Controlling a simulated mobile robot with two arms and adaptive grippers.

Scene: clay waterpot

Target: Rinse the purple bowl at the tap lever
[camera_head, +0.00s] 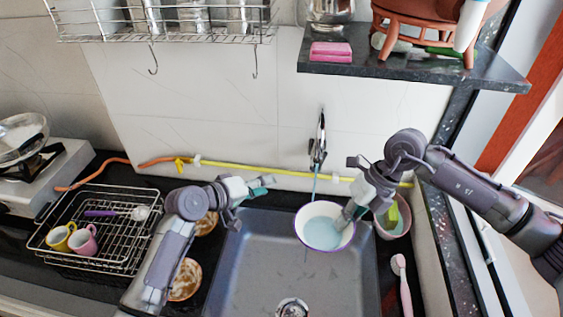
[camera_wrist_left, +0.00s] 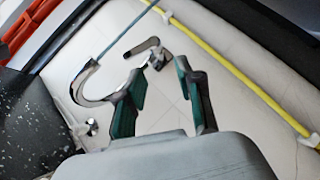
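The purple bowl (camera_head: 323,236), pale inside with a purple rim, is over the sink (camera_head: 262,262) and holds bluish water. My right gripper (camera_head: 349,212) is shut on its right rim; the fingertips are partly hidden. The tap (camera_head: 319,145) is on the back wall, and a thin blue stream runs from it into the bowl. My left gripper (camera_head: 267,186) is open and empty, left of the tap and apart from it. In the left wrist view, the tap spout (camera_wrist_left: 88,88) and tap lever (camera_wrist_left: 146,47) appear beyond the parted green-lined fingers (camera_wrist_left: 160,75).
A pink pot (camera_head: 394,224) with a green item stands right of the sink, near a pink brush (camera_head: 402,284). Soiled bowls (camera_head: 184,280) and a dish rack (camera_head: 95,235) with two mugs are left. A yellow hose (camera_head: 255,169) runs along the wall; a shelf (camera_head: 420,68) hangs above.

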